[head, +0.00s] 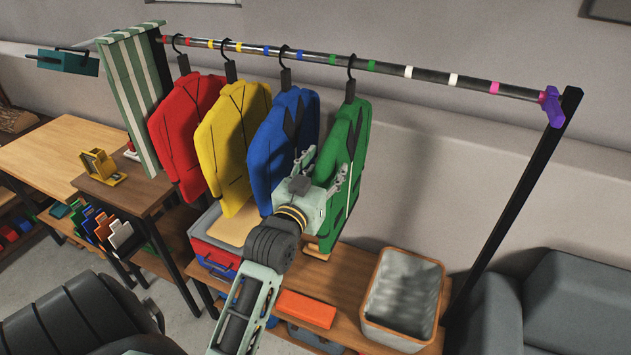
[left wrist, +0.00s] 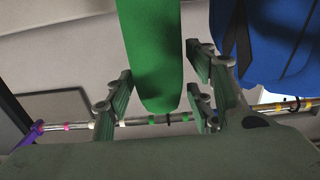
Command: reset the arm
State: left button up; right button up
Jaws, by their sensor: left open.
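My left arm reaches up from the bottom of the head view. Its gripper (head: 325,172) is open in front of the green jacket (head: 349,140), over the jacket's lower part. In the left wrist view the open gripper (left wrist: 158,92) has a green part of the jacket (left wrist: 155,45) between its spread fingers, with gaps on both sides. The jacket hangs by its hanger from the rail. The blue jacket (head: 275,145) hangs just left of the gripper and shows at the right of the left wrist view (left wrist: 282,45). My right gripper is not in view.
The rail (head: 440,76) with coloured bands also carries yellow (head: 228,140) and red (head: 185,130) jackets; its right part is empty. Below, a wooden bench holds a pale basket (head: 403,295) and an orange box (head: 305,309). A grey armchair (head: 565,305) stands right.

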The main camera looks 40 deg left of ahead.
pick_arm(q)
jog(key=v, duration=0.6)
jog(key=shift+s+r, duration=0.1)
jog(key=shift+s, duration=0.15)
jog(key=s+d+f+m+g+h, duration=0.1)
jog(key=s+d+f+g+h, duration=0.2)
jog(key=f, duration=0.4)
jog(key=s+d+f+m+g+h, duration=0.1)
jog(key=s+d+f+m+g, duration=0.15)
jog(key=d+f, duration=0.35)
jog(key=s+d+f+m+g, duration=0.1)
jog(key=s+d+f+g, duration=0.25)
jog(key=s+f, duration=0.35)
jog(key=s+d+f+g, duration=0.2)
jog(key=s+f+g, duration=0.25)
jog(key=s, duration=0.55)
notch_tip(320, 180, down, 28)
jog(key=s+g+b, duration=0.1)
jog(key=g+b, duration=0.1)
jog(key=b, duration=0.2)
jog(key=s+a+f+b, duration=0.3)
jog(key=s+f, duration=1.4)
jog(key=f, duration=0.3)
jog(key=shift+s+f+m+g+b, duration=0.3)
jog(key=shift+m+g, duration=0.05)
jog(key=shift+g, duration=0.1)
